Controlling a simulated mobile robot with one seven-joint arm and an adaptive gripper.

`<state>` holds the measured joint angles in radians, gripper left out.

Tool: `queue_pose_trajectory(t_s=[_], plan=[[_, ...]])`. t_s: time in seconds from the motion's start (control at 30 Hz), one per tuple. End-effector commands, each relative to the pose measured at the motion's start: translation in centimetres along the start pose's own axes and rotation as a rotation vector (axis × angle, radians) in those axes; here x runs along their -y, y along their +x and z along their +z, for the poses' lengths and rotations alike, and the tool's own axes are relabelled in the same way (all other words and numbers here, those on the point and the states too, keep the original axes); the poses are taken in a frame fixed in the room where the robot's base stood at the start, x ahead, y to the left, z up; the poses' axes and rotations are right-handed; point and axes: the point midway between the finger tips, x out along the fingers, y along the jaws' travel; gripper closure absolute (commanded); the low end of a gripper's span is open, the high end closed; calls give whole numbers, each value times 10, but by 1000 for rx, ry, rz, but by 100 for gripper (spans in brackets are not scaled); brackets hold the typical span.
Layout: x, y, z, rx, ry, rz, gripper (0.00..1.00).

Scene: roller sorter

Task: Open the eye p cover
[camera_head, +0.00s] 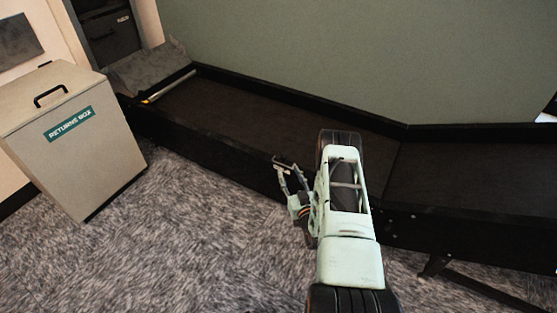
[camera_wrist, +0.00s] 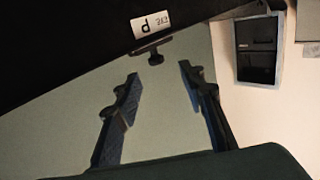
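A small dark T-shaped handle (camera_wrist: 154,50) sits beside the label at the edge of that surface, presumably on the eye P cover. My gripper (camera_wrist: 158,71) is open, with its two fingers apart and nothing between them. The handle appears just beyond the fingertips, roughly in line with the gap; contact is not visible. In the head view, my gripper (camera_head: 287,164) is at the near side of the black conveyor; label and handle cannot be made out there.
The long black conveyor (camera_head: 285,113) runs along the green wall (camera_head: 330,50). A beige returns box (camera_head: 75,140) stands at the left on grey carpet (camera_head: 190,240). A dark wall opening (camera_head: 108,32) is at the back left. A conveyor leg (camera_head: 475,290) is at the lower right.

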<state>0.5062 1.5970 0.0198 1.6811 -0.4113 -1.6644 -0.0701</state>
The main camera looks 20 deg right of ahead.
Motion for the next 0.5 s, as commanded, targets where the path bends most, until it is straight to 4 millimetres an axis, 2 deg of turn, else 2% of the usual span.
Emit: queue_pose_trajectory(t_s=[0.1,0.2,0.37,0.5], plan=[[-6,-7,6,-23,-2,25,63],[-7,-1,6,-29,-4,28,63],[-7,24,6,-30,-4,27,63],[-8,52,6,-29,-4,26,63]])
